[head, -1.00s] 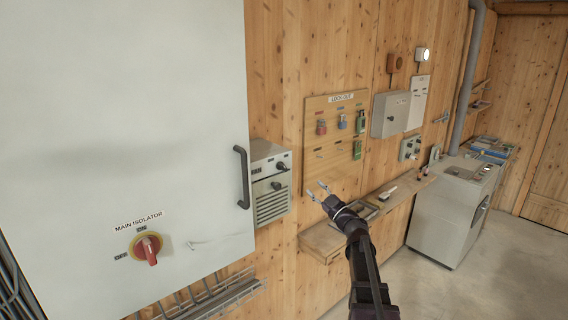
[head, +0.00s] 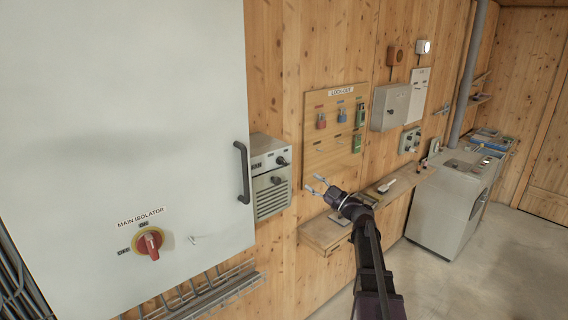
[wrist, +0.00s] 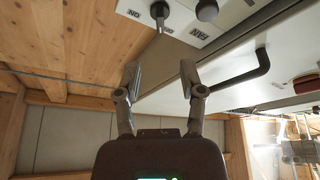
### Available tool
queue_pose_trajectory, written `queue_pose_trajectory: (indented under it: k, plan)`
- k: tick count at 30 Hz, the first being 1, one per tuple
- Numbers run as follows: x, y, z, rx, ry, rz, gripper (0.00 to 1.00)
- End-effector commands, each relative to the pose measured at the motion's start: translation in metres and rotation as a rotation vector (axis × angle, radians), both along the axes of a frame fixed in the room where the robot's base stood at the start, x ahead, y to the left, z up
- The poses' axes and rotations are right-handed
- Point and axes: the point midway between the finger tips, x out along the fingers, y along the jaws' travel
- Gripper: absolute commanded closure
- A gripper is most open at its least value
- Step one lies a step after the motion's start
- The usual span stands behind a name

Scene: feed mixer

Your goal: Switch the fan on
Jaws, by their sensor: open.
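The fan control is a pale grey box (head: 270,205) with a louvred lower front and the label FAN, mounted on the wooden wall right of the large cabinet. It has two dark knobs, an upper knob (head: 281,161) and a lower knob (head: 276,180). In the wrist view the panel (wrist: 180,24) is upside down along the top edge, with a lever-like knob (wrist: 160,12) and a rounder knob (wrist: 207,10). My gripper (head: 315,183) is open and empty, right of the box and apart from it. Its spread fingers (wrist: 160,75) also show in the wrist view, below the knobs.
The grey cabinet (head: 120,100) with a black handle (head: 242,172) and a red main isolator (head: 149,243) stands close left of the fan box. A lock-out board (head: 328,110) hangs to the right above a wooden shelf (head: 325,236). A cable tray (head: 205,293) runs below.

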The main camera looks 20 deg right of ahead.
Motion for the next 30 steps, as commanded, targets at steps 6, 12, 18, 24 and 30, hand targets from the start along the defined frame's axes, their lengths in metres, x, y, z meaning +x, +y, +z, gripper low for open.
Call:
queue_pose_trajectory:
  k: [6,12,18,24,30]
  plan:
    - [0.018,0.014,0.009,0.000,0.000,0.001,0.49]
    - [0.041,0.031,0.019,0.000,0.000,0.001,0.49]
    - [0.064,0.049,0.029,0.000,0.000,0.001,0.49]
    - [0.083,0.065,0.037,0.000,-0.001,0.001,0.49]
    - [0.094,0.075,0.041,0.000,-0.001,0.001,0.49]
